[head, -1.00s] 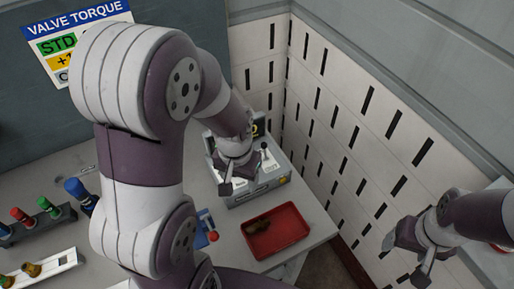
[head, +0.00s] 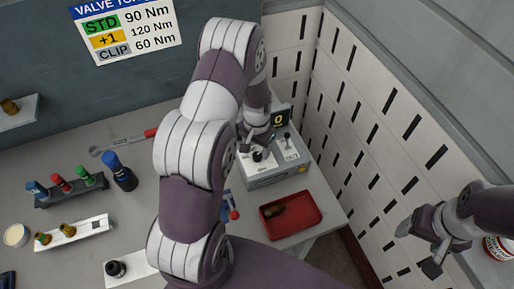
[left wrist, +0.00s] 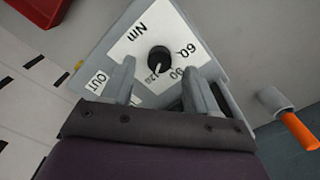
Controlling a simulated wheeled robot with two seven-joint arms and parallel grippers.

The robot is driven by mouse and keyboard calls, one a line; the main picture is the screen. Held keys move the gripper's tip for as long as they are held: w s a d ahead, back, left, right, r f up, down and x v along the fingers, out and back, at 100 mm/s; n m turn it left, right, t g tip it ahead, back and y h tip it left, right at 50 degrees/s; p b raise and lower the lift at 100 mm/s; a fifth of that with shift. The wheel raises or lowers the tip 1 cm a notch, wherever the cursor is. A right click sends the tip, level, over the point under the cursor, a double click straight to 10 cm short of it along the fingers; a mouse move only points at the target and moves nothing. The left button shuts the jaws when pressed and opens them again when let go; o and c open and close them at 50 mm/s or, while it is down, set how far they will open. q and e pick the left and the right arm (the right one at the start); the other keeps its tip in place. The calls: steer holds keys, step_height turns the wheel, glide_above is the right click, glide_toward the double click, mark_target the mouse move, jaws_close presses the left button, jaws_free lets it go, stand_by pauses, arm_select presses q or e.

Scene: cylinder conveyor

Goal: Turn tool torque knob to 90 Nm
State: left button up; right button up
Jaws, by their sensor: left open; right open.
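The grey torque box (head: 275,177) stands on the bench with its black torque knob (head: 258,155) on a white dial plate. In the left wrist view the knob (left wrist: 159,60) sits on the dial plate (left wrist: 135,46) with the marks 60, 90 and 120. A pale mark on the knob seems to face the 120 side, but it is small. My left gripper (left wrist: 160,88) is open; its fingertips are near the dial, on either side of the knob's near side, apart from it. My right gripper (head: 418,245) is open and empty, away at the right.
A wall sign (head: 125,30) reads STD 90 Nm, +1 120 Nm, CLIP 60 Nm. A red tray (head: 312,204) lies in front of the box. Coloured sockets in a rack (head: 70,193) stand at the left. A perforated wall (head: 335,110) rises behind.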

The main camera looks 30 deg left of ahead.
mark_target(257, 155)
arm_select(q)
steer(key=shift+w+f, duration=0.2)
steer(key=shift+f, duration=1)
steer(key=shift+s+f, duration=0.1)
steer(key=shift+f, duration=0.25)
steer(key=c, duration=1)
steer(key=shift+c, duration=0.2)
